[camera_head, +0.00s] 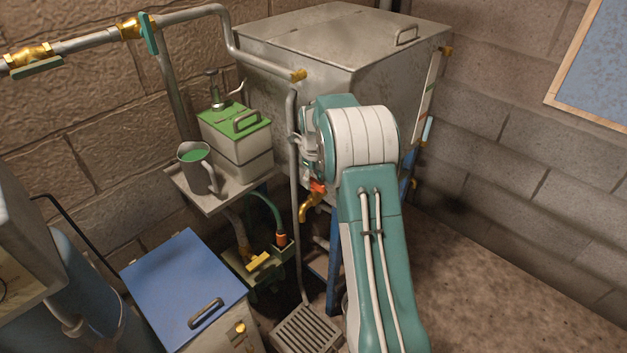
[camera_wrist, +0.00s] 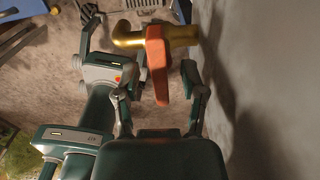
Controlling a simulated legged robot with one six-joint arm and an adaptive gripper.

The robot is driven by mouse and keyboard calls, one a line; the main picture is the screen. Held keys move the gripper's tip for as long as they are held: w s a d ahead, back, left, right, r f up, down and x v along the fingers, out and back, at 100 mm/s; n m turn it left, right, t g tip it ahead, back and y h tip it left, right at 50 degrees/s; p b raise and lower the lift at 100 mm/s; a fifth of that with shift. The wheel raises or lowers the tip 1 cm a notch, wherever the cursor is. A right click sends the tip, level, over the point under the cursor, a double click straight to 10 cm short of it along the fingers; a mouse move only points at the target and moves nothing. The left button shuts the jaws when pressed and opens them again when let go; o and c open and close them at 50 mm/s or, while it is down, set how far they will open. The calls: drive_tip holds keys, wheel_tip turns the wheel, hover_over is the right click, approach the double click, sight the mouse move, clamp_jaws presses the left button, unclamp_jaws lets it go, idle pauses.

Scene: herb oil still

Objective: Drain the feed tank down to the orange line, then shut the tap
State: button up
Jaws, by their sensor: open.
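The metal feed tank (camera_head: 300,85) stands at the back against the wall. A pale sight gauge (camera_head: 431,85) runs down its right side; I cannot make out the orange line or the level. The brass tap (camera_head: 308,211) is below the tank, with its orange lever (camera_head: 318,187). In the wrist view the brass tap (camera_wrist: 130,39) lies across the top and the orange lever (camera_wrist: 157,62) points down between my fingers. My gripper (camera_wrist: 153,88) is open around the lever, with gaps on both sides. In the head view my gripper (camera_head: 307,155) is partly hidden by my arm.
A floor grate (camera_head: 306,331) lies below the tap. To the left, a shelf (camera_head: 184,189) holds a grey jug (camera_head: 201,170) of green liquid and a green-lidded container (camera_head: 238,150). A blue-topped box (camera_head: 184,275) stands in front. The floor at right is clear.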

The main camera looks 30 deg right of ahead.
sight(313, 180)
wheel_tip(313, 180, up, 12)
drive_tip(key=shift+f, duration=0.25)
idle(0.6)
drive_tip(key=s+a+r+n+t, duration=0.3)
drive_tip(key=s+a+r+n, duration=0.85)
drive_tip(key=s+n, duration=0.35)
drive_tip(key=s+a+f+n+t, duration=0.1)
drive_tip(key=s+a+n, duration=0.2)
drive_tip(key=s+n, duration=0.5)
drive_tip(key=s+a+f+n+t, duration=0.1)
drive_tip(key=s+a+n, duration=0.2)
drive_tip(key=s+n, duration=0.6)
drive_tip(key=shift+s+f+t, duration=0.3)
drive_tip(key=shift+s, duration=0.6)
